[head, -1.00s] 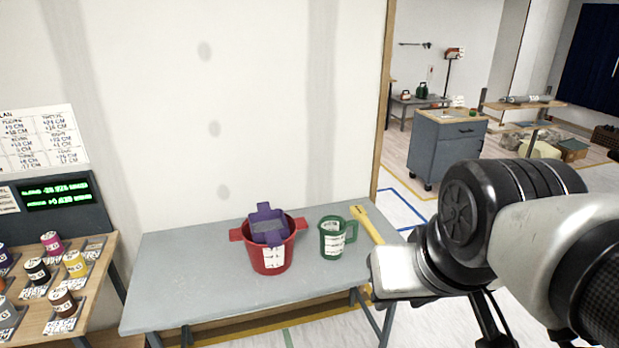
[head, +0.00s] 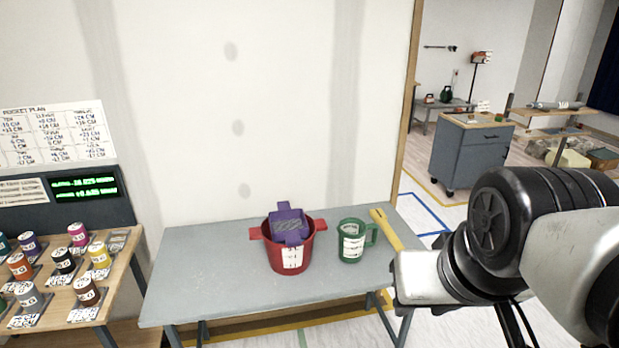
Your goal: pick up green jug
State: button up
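The green jug (head: 351,242) stands upright on the grey table (head: 205,278), with a white label on its front and its handle to the right. A red bucket (head: 290,252) with a white label stands to its left, with a purple cross-shaped object (head: 287,224) in its top. A yellow tool (head: 386,230) lies to the right of the jug. My arm reaches in from the right, its near end at the table's right edge, apart from the jug. The fingers of my gripper do not show.
A wooden stand with several labelled coloured spools (head: 64,261) is at the left. A wall stands behind the table. A blue-grey cabinet (head: 466,158) stands farther back on the right. The table's left half is clear.

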aim_at(352, 231)
jog(key=i+z, duration=0.35)
jog(key=i, duration=0.2)
jog(key=i+j+z, duration=0.15)
jog(key=i+z, duration=0.15)
jog(key=i, duration=0.25)
